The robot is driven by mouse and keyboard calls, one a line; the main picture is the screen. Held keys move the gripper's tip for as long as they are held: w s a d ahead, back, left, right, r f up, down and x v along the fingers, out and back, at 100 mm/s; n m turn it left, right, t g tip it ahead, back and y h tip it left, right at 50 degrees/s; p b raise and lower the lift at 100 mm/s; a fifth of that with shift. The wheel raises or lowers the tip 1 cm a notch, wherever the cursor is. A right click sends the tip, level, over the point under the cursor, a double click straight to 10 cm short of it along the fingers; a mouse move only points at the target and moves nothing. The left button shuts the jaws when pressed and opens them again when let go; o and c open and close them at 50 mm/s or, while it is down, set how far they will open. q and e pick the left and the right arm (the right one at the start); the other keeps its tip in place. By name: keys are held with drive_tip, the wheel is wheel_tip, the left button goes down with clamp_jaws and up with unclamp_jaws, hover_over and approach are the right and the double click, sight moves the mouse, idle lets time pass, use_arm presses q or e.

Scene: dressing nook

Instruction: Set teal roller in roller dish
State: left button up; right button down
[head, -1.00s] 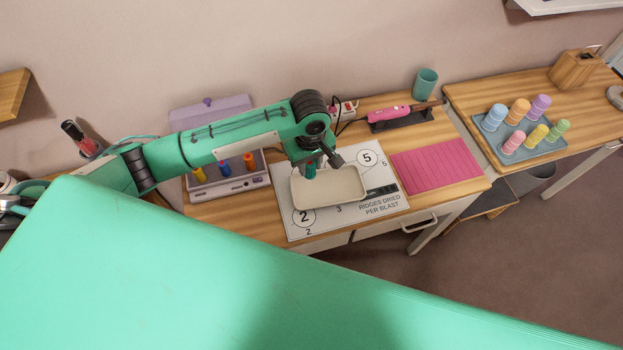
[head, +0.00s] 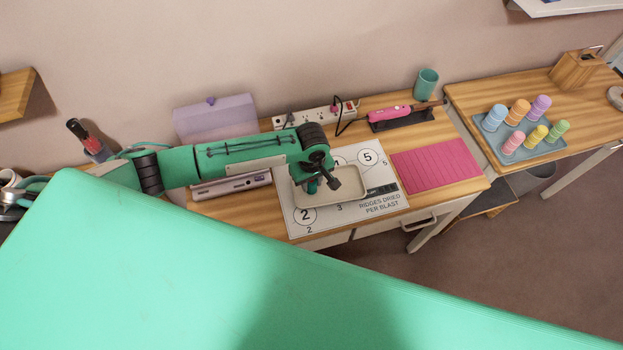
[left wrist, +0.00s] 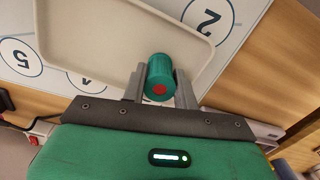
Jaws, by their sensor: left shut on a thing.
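The teal roller (left wrist: 159,70), with a red spot on its near end, is between the fingers of my left gripper (left wrist: 159,88) in the left wrist view. The gripper is shut on it. The roller dish (head: 348,188) is a shallow cream tray on the numbered mat; it also shows in the left wrist view (left wrist: 105,25). In the head view my left gripper (head: 320,187) is over the left part of the dish, and a little of the roller shows there. I cannot tell whether the roller touches the dish floor. My right gripper is not in view.
The white numbered mat (head: 375,207) lies under the dish, with a pink ridged mat (head: 435,165) to its right. A lilac lidded case (head: 215,118) stands behind my left arm. A pink tool (head: 390,112) and power strip (head: 315,115) are at the back.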

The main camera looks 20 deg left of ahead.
use_arm(q)
drive_tip(key=shift+f, duration=0.15)
drive_tip(key=o, duration=1)
drive_tip(key=shift+c, duration=0.2)
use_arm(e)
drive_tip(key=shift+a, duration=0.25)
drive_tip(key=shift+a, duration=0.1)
use_arm(q)
wheel_tip(320, 180, up, 12)
drive_tip(key=b, duration=0.1)
drive_tip(key=shift+r+b, duration=0.2)
drive_tip(key=shift+b, duration=0.15)
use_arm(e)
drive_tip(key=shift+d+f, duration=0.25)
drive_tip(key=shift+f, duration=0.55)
